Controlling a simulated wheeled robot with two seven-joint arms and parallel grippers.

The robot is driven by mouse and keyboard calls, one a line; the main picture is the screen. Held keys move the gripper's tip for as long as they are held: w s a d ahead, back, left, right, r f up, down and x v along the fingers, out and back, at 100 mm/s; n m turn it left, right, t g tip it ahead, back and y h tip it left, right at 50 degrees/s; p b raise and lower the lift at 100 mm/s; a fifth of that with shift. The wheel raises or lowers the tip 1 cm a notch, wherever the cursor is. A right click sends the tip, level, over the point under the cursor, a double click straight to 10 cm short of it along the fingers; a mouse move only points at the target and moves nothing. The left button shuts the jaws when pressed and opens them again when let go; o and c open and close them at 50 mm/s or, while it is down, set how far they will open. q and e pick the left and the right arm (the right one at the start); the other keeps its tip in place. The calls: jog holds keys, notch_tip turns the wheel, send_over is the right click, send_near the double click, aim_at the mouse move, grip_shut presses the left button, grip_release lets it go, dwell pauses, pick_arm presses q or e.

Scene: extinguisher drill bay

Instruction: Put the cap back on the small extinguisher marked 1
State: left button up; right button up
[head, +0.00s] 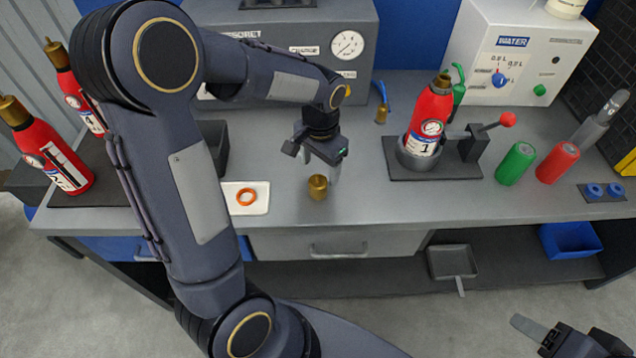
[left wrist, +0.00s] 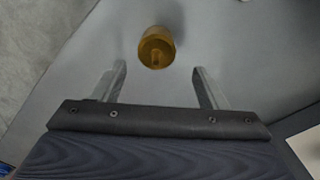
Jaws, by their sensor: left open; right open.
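The small red extinguisher marked 1 (head: 431,117) stands in a grey round holder (head: 416,157) on the bench. Its top shows an open brass-coloured neck (head: 441,79). A brass cap (head: 318,187) sits on the bench left of the holder, near the front edge. It also shows in the left wrist view (left wrist: 156,47), just beyond the fingertips. My left gripper (head: 318,165) is open above and close to the cap, pointing down, with nothing between its fingers. My right gripper (head: 533,335) is at the lower right, away from the bench top, open and empty.
An orange ring (head: 246,196) lies on a white pad left of the cap. A lever with a red knob (head: 507,119) stands beside the holder. Green (head: 516,163) and red (head: 557,161) cylinders are further right. Bare bench lies between cap and holder.

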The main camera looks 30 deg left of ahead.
aim_at(318, 180)
pick_arm(q)
jog(key=shift+f, duration=0.15)
jog(key=f, duration=0.2)
jog(key=s+f, duration=0.1)
jog(key=f, duration=0.1)
jog(key=shift+s+d+f+p, duration=0.1)
jog(key=shift+f+p, duration=0.2)
jog(key=shift+f, duration=0.35)
jog(key=c, duration=1.2)
